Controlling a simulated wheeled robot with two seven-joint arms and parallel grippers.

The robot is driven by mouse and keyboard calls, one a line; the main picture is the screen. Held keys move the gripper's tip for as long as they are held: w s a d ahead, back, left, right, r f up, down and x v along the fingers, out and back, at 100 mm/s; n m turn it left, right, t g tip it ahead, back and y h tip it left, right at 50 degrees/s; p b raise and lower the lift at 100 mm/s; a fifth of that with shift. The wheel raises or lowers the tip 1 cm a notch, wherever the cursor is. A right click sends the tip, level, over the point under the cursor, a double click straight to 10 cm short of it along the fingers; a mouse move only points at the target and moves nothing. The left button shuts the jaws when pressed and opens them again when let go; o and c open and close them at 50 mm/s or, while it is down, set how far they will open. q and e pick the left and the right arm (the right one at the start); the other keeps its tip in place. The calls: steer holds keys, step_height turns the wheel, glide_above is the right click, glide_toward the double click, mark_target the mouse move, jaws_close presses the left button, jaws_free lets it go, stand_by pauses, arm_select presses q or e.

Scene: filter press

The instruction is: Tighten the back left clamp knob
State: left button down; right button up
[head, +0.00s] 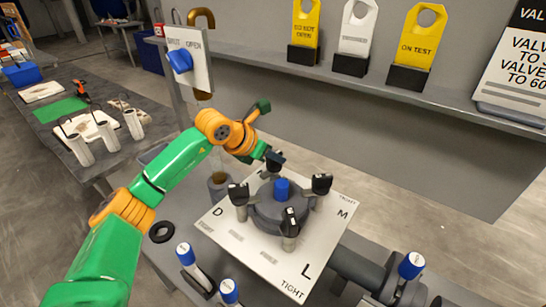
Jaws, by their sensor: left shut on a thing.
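The filter press (280,211) is a round grey body with a blue cap in its middle, on a white plate (233,241) marked D, M, L and TIGHT. Black clamp knobs stand around it: one at the left (238,196), one at the right (321,184), one at the front (290,220). The back left clamp knob is at the far side, mostly hidden by my left gripper (273,160). That gripper reaches in from the left and is shut on this knob; the fingertips are small and dark here. My right gripper is not in view.
A panel with a blue valve handle (180,61) stands behind my left arm. A grey shelf (430,95) with yellow and white tags runs along the back. Blue-capped cylinders (187,256) stand front left, and a pipe with a blue cap (411,266) lies front right.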

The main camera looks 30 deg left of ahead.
arm_select(q)
steer(key=n+y+b, duration=0.1)
steer(key=n+y, duration=0.1)
steer(key=n+y+b, duration=0.2)
steer(key=n, duration=0.1)
steer(key=shift+d+f+n, duration=0.15)
steer(key=shift+f+n, duration=0.05)
steer(key=shift+n, duration=0.1)
steer(key=n+y+b, duration=0.2)
steer(key=n+y, duration=0.1)
steer(key=shift+r+n+g, duration=0.15)
steer(key=shift+n+g, duration=0.15)
steer(key=n+g+y, duration=0.1)
steer(key=n, duration=0.1)
steer(key=shift+r+n+y, duration=0.15)
steer(key=shift+n+y, duration=0.15)
steer(key=shift+y, duration=0.1)
steer(key=n+g+y, duration=0.1)
steer(key=n+g, duration=0.1)
steer(key=n, duration=0.1)
steer(key=shift+w, duration=0.1)
steer(key=shift+n+y+p, duration=0.3)
steer(key=shift+y+p, duration=0.05)
steer(key=shift+y, duration=0.05)
steer(key=shift+f+g, duration=0.2)
steer(key=shift+g, duration=0.1)
steer(key=c, duration=0.6)
jaws_free()
steer(key=shift+o, duration=0.2)
steer(key=shift+w, duration=0.1)
